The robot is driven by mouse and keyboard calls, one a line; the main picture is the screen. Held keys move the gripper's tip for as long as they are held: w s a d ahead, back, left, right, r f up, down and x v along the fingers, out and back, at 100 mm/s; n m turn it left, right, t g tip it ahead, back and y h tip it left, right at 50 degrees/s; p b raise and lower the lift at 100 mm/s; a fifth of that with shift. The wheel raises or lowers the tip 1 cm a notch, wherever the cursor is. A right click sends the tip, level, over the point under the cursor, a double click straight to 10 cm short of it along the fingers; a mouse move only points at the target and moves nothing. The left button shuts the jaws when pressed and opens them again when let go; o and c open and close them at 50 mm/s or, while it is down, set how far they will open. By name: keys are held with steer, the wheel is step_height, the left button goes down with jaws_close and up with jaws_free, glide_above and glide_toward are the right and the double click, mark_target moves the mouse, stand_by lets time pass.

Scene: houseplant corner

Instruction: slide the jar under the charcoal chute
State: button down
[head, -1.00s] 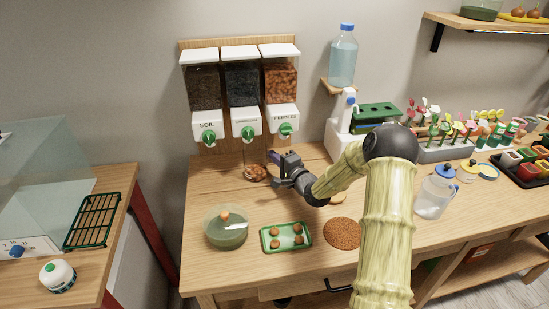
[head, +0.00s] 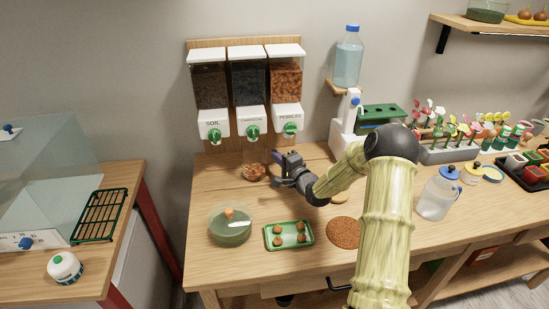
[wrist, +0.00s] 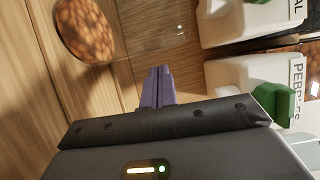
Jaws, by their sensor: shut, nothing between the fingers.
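The jar (head: 254,172) is clear glass with orange-brown pebbles in its bottom. It stands upright on the bench, roughly below the charcoal chute (head: 252,133), the middle of three chutes. In the wrist view the jar (wrist: 85,30) lies at the upper left, its clear wall reaching toward the right. My gripper (head: 278,157) is just right of the jar, low over the bench, with its fingers shut and empty. Its purple fingers (wrist: 157,86) point toward the jar's side in the wrist view. I cannot tell whether they touch the glass.
The soil chute (head: 209,135) and pebbles chute (head: 290,129) flank the charcoal one. In front are a glass bowl (head: 231,228), a green tray (head: 289,235) and a round brown mat (head: 344,232). A water bottle (head: 347,58) stands on a bracket at the right.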

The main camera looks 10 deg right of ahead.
steer(key=d, duration=0.2)
steer(key=shift+w+d, duration=0.15)
steer(key=shift+d, duration=0.25)
steer(key=v, duration=1)
steer(key=shift+a+b, duration=0.1)
steer(key=shift+b, duration=0.25)
